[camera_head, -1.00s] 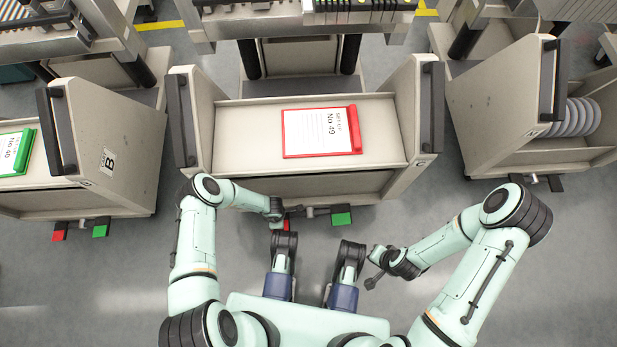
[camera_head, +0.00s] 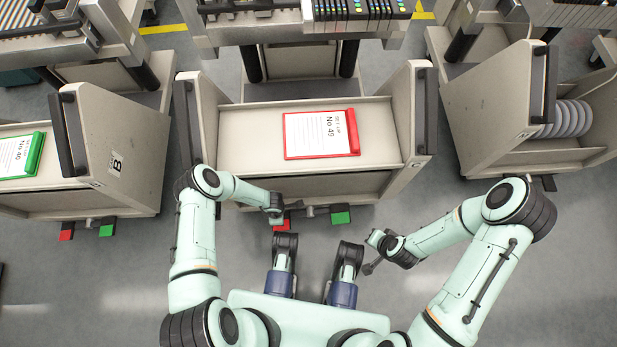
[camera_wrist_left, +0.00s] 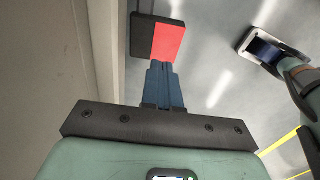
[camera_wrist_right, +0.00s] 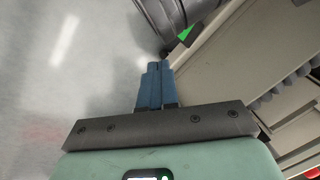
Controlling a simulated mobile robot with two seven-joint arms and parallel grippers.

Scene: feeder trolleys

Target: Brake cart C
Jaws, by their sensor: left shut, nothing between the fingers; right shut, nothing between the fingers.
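Cart C (camera_head: 300,185) is the beige middle trolley. Low at its front are a red pedal (camera_head: 282,225) on the left and a green pedal (camera_head: 341,217) on the right. My left gripper (camera_head: 276,217) is shut and empty, right by the red pedal. In the left wrist view the closed fingers (camera_wrist_left: 161,75) point at the red and black pedal (camera_wrist_left: 167,42); I cannot tell whether they touch or whether the pedal is pressed. My right gripper (camera_head: 368,269) is shut and empty, in front of the cart, lower right of the green pedal. Its closed fingers show in the right wrist view (camera_wrist_right: 155,82).
A red clipboard (camera_head: 321,134) marked No 49 lies on cart C. Cart B (camera_head: 125,150), with its own red and green pedals, stands left; another cart holding grey reels (camera_head: 568,118) stands right. Feeder machines line the back. Grey floor is clear in front.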

